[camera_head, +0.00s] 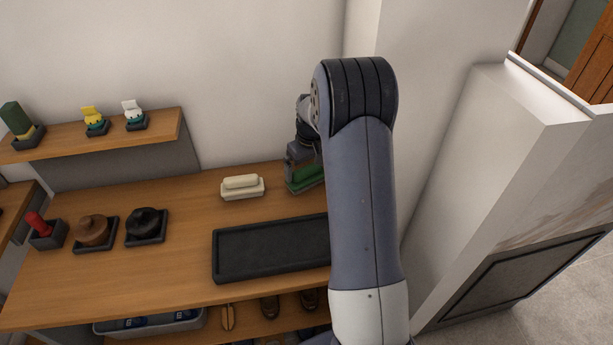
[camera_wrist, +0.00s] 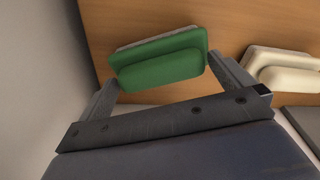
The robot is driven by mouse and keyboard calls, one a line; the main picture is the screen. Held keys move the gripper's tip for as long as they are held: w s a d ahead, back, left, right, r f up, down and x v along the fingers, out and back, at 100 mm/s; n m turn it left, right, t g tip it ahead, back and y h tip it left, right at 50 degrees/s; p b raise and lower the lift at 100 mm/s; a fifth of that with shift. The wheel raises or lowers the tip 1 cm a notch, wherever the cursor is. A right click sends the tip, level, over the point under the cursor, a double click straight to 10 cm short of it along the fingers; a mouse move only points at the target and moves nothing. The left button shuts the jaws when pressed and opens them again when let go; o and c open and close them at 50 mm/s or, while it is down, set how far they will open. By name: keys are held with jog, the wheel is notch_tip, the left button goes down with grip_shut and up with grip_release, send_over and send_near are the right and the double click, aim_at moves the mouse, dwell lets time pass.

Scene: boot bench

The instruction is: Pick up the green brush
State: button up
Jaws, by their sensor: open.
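The green brush (camera_wrist: 160,64) lies on the wooden bench top in the wrist view, with a long raised green grip on its back and a pale edge along its far side. In the head view the green brush (camera_head: 306,179) shows only in part at the back of the bench, partly hidden by my arm. My gripper (camera_wrist: 166,84) is open, with one finger at each end of the brush in the wrist view. In the head view my gripper (camera_head: 301,153) is just above the brush. I cannot tell whether the fingers touch it.
A cream brush (camera_head: 242,186) lies left of the green one. A black tray (camera_head: 270,250) is in front. Brown (camera_head: 92,230) and black (camera_head: 146,222) round items sit in trays at left, beside a red-handled item (camera_head: 38,224). A wall shelf (camera_head: 160,132) holds small items.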

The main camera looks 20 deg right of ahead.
aim_at(307, 168)
jog(key=shift+c, duration=0.3)
jog(key=c, duration=0.8)
notch_tip(307, 168, up, 10)
jog(key=b, duration=0.1)
jog(key=shift+b, duration=0.35)
jog(key=o, duration=0.6)
jog(key=c, duration=0.4)
jog(key=shift+o, duration=0.2)
